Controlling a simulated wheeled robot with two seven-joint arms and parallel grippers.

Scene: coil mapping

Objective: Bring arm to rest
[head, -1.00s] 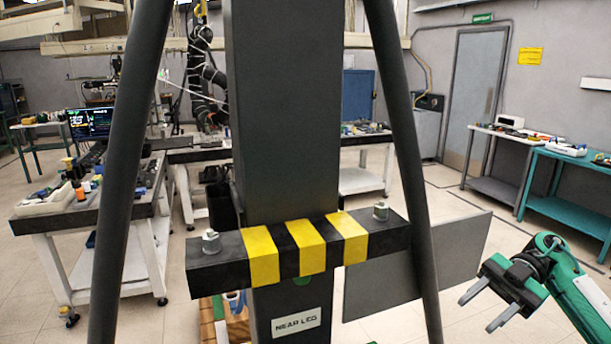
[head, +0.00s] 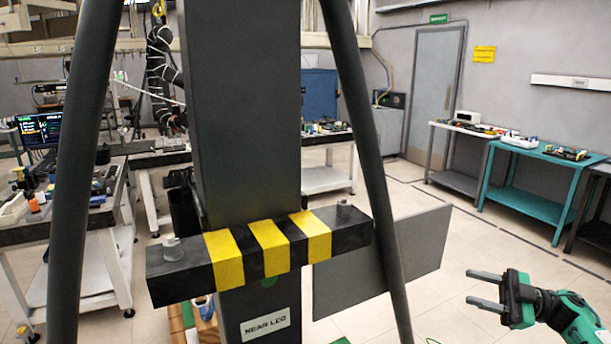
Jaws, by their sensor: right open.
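My right gripper (head: 488,289) is at the lower right of the head view, on a green and black arm that comes in from the right edge. Its two grey fingers point left and are apart, with nothing between them. It is in free space, to the right of a dark stand leg and a grey flat panel (head: 415,245), and touches neither. My left gripper is out of view.
A thick dark column (head: 240,110) labelled NEAR LEG stands close in front, with a yellow-and-black striped crossbar (head: 330,222) and two slanted dark legs beside it. Workbenches (head: 115,215) stand at left, a teal table (head: 535,190) at right. Floor near the right gripper is clear.

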